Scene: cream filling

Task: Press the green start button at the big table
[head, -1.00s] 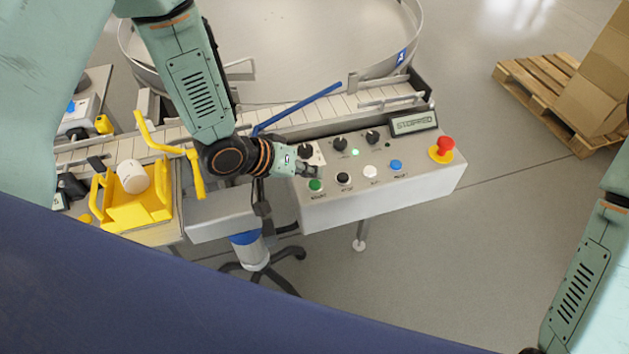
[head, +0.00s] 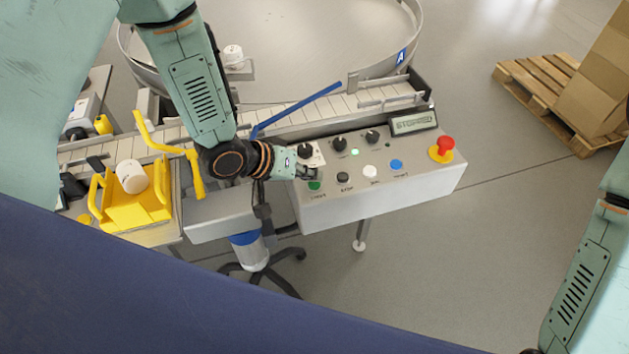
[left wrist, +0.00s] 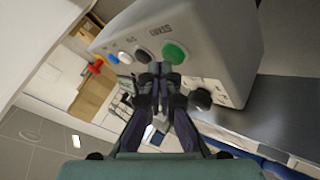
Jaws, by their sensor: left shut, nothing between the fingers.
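The green start button (head: 314,185) is at the left end of the front row on the grey control box (head: 345,206). It also shows in the left wrist view (left wrist: 175,53), under the label START. My left gripper (head: 312,174) is shut and empty, with its fingertips right at the green button and partly covering it in the head view. In the left wrist view the fingertips (left wrist: 161,68) are just below the button; I cannot tell whether they touch it. The display (head: 413,122) reads STOPPED. My right gripper is out of view; only its arm shows at the right.
Black, white and blue buttons (head: 396,165) sit to the right of the green one, and a red emergency knob (head: 445,146) at the far end. Dark dials line the back. A conveyor (head: 300,117) with a blue rail (head: 300,108) runs behind. A yellow holder (head: 135,208) stands left.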

